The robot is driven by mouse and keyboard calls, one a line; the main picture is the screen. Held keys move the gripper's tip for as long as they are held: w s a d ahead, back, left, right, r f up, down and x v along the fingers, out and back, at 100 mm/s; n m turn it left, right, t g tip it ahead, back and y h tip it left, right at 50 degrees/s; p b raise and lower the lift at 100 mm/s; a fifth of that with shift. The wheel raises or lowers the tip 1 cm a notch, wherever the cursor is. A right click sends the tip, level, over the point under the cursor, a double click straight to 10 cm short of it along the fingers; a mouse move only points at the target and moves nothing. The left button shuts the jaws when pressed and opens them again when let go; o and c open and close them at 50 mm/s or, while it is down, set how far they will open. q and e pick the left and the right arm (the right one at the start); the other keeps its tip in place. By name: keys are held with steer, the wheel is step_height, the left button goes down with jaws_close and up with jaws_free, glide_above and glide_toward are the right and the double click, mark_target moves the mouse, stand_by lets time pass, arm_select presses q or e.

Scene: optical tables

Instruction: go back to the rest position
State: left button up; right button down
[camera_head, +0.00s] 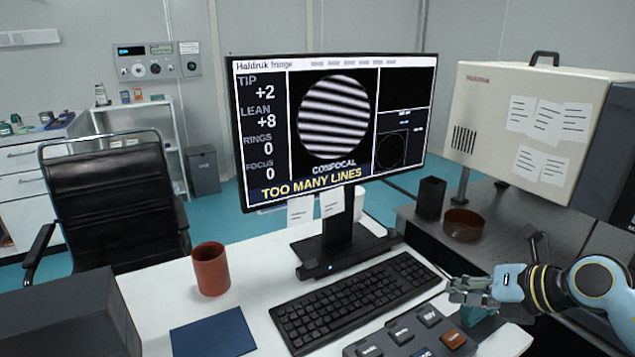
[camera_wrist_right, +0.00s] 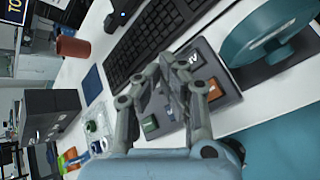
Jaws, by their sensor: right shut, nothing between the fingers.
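My right gripper (camera_head: 468,291) is at the right of the head view, above the right end of the desk, with its fingers together and empty. In the right wrist view the gripper (camera_wrist_right: 182,82) shows in front of the button box (camera_wrist_right: 215,75), which it partly covers. The button box also shows in the head view (camera_head: 415,335), just left of and below the gripper. I cannot tell whether the fingers touch it. My left gripper is in neither view.
A monitor (camera_head: 335,130) reading "TOO MANY LINES" stands behind the keyboard (camera_head: 355,300). A red-brown mug (camera_head: 210,269) and a blue folder (camera_head: 213,334) are on the left. A teal round object (camera_wrist_right: 262,35) stands beside the button box. A beige case (camera_head: 530,125) is at the right.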

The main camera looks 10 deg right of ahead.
steer(key=w+a+r+m+t+y, duration=0.1)
steer(key=a+r+m+t, duration=0.15)
steer(key=r, duration=0.25)
steer(key=a+r+m+t, duration=0.1)
steer(key=r+m+t, duration=0.15)
steer(key=r, duration=0.25)
steer(key=s+d+r+m+t+h, duration=0.45)
steer(key=d+r+m+h, duration=0.55)
steer(key=m, duration=0.6)
steer(key=s+f+m+g+h, duration=0.2)
steer(key=s+f+m+g, duration=0.65)
steer(key=s+f, duration=0.25)
steer(key=s+a+f+m+g+y, duration=0.2)
steer(key=s+a+f+g+y, duration=0.35)
steer(key=s+a, duration=0.55)
steer(key=s+d+f+g+b, duration=0.1)
steer(key=s+d+f+b, duration=0.15)
steer(key=f, duration=1.35)
steer(key=s+d+f+g+b, duration=0.2)
steer(key=s+f, duration=0.1)
steer(key=f, duration=1.4)
steer(key=s+d+f+b, duration=0.1)
steer(key=s+f+b, duration=0.1)
steer(key=s+f, duration=1.4)
steer(key=shift+s+f+b, duration=0.2)
steer(key=shift+s+b, duration=0.1)
steer(key=shift+s, duration=0.15)
